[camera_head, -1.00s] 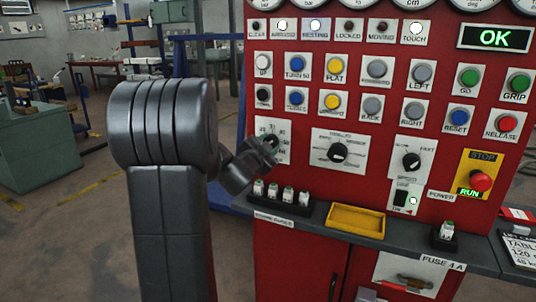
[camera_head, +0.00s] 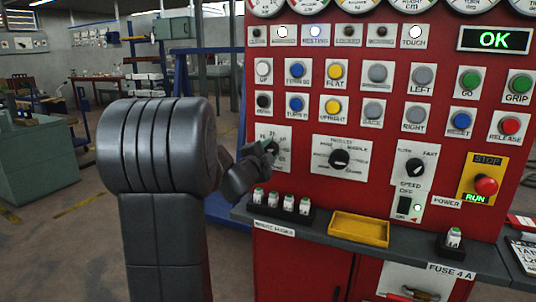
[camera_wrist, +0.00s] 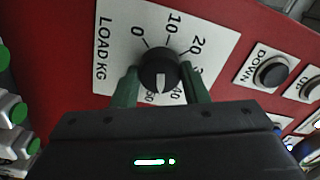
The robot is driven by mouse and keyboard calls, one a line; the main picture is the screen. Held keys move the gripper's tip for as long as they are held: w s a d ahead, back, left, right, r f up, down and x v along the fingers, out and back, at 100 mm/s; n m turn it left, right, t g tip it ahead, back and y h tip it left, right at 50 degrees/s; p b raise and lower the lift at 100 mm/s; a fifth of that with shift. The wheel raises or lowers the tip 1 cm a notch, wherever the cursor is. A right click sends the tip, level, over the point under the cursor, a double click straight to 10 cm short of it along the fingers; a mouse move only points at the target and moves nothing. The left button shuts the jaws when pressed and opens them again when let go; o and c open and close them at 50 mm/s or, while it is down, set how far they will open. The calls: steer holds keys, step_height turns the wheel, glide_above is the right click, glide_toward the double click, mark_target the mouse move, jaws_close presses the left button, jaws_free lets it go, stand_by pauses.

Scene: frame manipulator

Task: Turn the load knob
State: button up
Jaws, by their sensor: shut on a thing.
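The load knob (camera_wrist: 158,69) is a round black knob on a white plate marked LOAD KG (camera_wrist: 104,48) in the wrist view. Its white pointer faces the bottom of the picture, roughly between the 40 and 50 marks. My gripper (camera_wrist: 160,86) has one green finger on each side of the knob and is shut on it. In the head view, my gripper (camera_head: 264,148) reaches the load plate (camera_head: 281,134) at the panel's left, and the fingers partly cover the knob (camera_head: 272,147).
The red panel (camera_head: 300,185) carries several buttons, a middle selector knob (camera_head: 339,159), a speed knob (camera_head: 414,167) and a red stop button (camera_head: 486,186). Below, a ledge holds a fuse rack (camera_head: 283,208) and a yellow tray (camera_head: 358,229). A DOWN button (camera_wrist: 270,72) sits beside the load plate.

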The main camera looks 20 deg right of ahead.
steer(key=o, duration=1)
steer(key=p+v, duration=0.1)
steer(key=v, duration=1.2)
steer(key=shift+s+a+f, duration=0.2)
steer(key=shift+s+a, duration=0.1)
steer(key=b+x, duration=0.1)
steer(key=x, duration=1.3)
steer(key=shift+a+r, duration=0.1)
steer(key=shift+r, duration=0.1)
steer(key=shift+s+a, duration=0.1)
